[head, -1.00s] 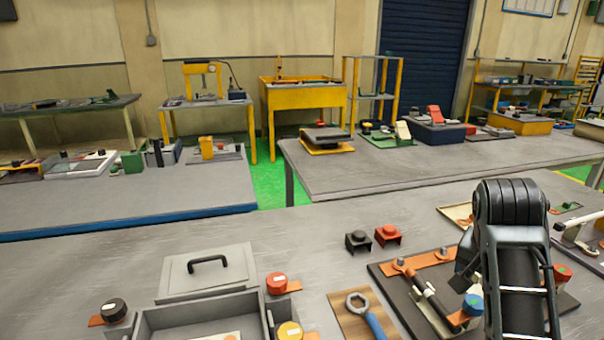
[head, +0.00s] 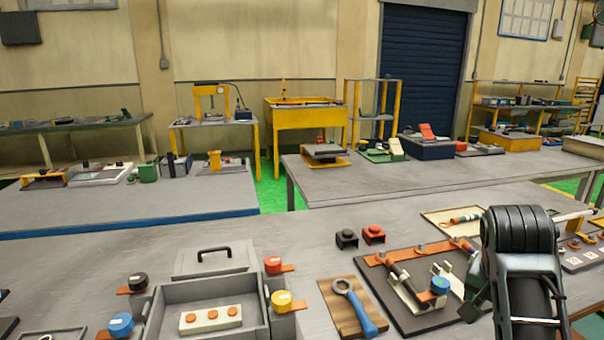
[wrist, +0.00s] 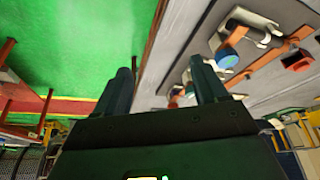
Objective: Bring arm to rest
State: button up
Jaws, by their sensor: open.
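My arm (head: 522,265) rises at the right of the head view, in front of the bench. My gripper (wrist: 165,80) shows in the wrist view with its two dark fingers spread apart and nothing between them. It hangs over the bench's edge, with green floor on one side and the bench top on the other. In the head view the fingers are hidden or too small to make out.
A dark fixture board (head: 404,312) with a blue-capped clamp (head: 440,286) lies just left of my arm. A wrench (head: 354,303) on a wooden board, a grey open box (head: 160,318) and its lid (head: 216,260) lie further left. The bench between box and fixture is partly clear.

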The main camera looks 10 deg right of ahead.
jog(key=s+a+f+n+t, duration=0.3)
jog(key=s+a+f+n, duration=0.15)
jog(key=s+f, duration=0.35)
jog(key=s+a+f+n+t, duration=0.4)
jog(key=s+a+f, duration=0.1)
jog(key=s+f, duration=0.25)
jog(key=s+a+r+n+t+y, duration=0.1)
jog(key=s+a+r+t, duration=0.1)
jog(key=s, duration=0.4)
jog(key=s+a+r+n+t+y+b, duration=0.1)
jog(key=s+a+r, duration=0.4)
jog(key=s+r, duration=0.2)
jog(key=s+a+r+n+t+y, duration=0.1)
jog(key=s+a+r+t+y, duration=0.1)
jog(key=s, duration=0.5)
notch_tip(320, 180, up, 2)
jog(key=shift+s+a+r+n+t, duration=0.15)
jog(key=shift+a+n+t, duration=0.2)
jog(key=shift+a, duration=0.45)
